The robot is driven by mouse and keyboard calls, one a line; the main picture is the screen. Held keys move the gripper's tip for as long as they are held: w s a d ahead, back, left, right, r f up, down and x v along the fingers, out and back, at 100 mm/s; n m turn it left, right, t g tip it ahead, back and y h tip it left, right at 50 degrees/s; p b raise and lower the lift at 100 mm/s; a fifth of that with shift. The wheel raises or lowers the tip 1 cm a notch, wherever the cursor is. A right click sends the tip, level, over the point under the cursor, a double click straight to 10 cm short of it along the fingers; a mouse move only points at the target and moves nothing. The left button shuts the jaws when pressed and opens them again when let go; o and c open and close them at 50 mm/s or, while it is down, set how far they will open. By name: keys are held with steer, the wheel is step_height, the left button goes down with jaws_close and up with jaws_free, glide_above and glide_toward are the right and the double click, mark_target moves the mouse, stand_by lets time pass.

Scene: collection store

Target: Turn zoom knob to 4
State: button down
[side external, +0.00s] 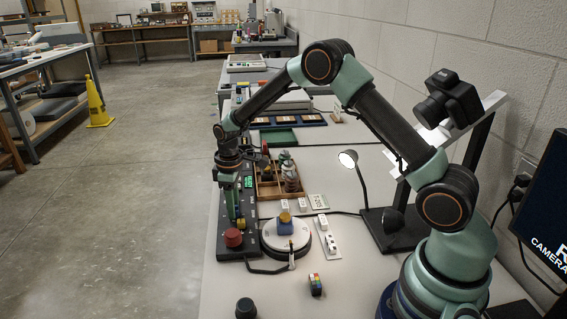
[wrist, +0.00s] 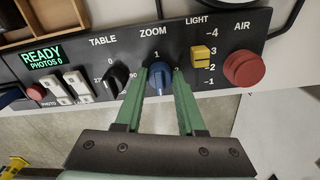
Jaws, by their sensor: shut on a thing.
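The blue zoom knob (wrist: 158,82) sits on the black control panel (wrist: 190,27), under the word ZOOM in the wrist view. My gripper (wrist: 161,73) has its two green fingers on either side of the knob and is shut on it. A 1 shows directly above the knob and part of a 2 to its right; the other marks are hidden by my fingers. I cannot tell clearly where the knob points. In the side view my gripper (side external: 237,215) reaches down to the panel (side external: 228,195), and the knob itself is hidden.
The table knob (wrist: 117,80) is left of my fingers; the yellow light slider (wrist: 201,57) and red air button (wrist: 244,69) are to the right. The display reads READY, PHOTOS 0. A white turntable (side external: 271,242) bearing a blue block (side external: 285,228) stands beside the panel.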

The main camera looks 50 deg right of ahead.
steer(key=m, duration=0.4)
steer(key=shift+a+f, duration=0.1)
steer(key=shift+a, duration=0.15)
steer(key=m, duration=0.4)
steer(key=shift+g, duration=0.3)
steer(key=m, duration=0.4)
steer(key=shift+m, duration=0.3)
steer(key=shift+w+m, duration=0.1)
steer(key=shift+m, duration=1.9)
steer(key=c, duration=0.5)
jaws_free()
steer(key=shift+d, duration=0.1)
